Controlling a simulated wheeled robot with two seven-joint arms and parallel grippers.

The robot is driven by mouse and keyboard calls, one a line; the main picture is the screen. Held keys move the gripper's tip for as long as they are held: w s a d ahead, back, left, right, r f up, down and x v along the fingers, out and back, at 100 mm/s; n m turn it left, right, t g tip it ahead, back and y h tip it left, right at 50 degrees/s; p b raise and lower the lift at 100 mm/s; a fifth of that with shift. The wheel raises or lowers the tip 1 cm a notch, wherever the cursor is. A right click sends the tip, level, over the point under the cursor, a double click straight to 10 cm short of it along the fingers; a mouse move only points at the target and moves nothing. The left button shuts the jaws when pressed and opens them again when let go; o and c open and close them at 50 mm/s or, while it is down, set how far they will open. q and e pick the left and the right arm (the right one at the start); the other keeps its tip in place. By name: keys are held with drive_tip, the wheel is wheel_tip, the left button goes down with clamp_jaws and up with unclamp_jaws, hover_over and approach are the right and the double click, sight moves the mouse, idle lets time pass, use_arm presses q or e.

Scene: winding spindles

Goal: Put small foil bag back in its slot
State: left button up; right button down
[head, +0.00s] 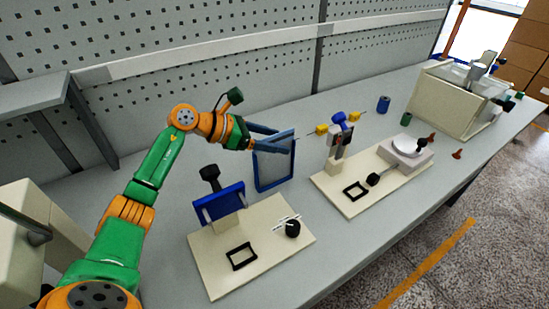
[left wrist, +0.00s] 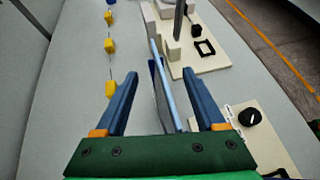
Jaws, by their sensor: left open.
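A flat upright grey panel with a blue edge (head: 274,168), which may be the small foil bag, stands behind the front boards in the head view. It shows edge-on in the left wrist view (left wrist: 165,92). My left gripper (head: 284,141) is open, with one finger on each side of the panel; a gap shows on both sides in the wrist view. Whether its bottom touches the table is unclear. Two black rectangular frames, possibly slots, lie on the cream boards: one on the near board (head: 230,260) and one on the farther board (head: 347,194). My right gripper is not in view.
A blue plate with a black knob (head: 218,204) stands on the near board. A post with a blue top (head: 340,134) and a white round dish (head: 405,144) stand on the farther board. Yellow blocks (head: 321,129) lie behind. A cream bin (head: 450,100) stands far right.

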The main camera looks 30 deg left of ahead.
use_arm(q)
drive_tip(key=shift+d+f, duration=0.1)
clamp_jaws()
idle(1.4)
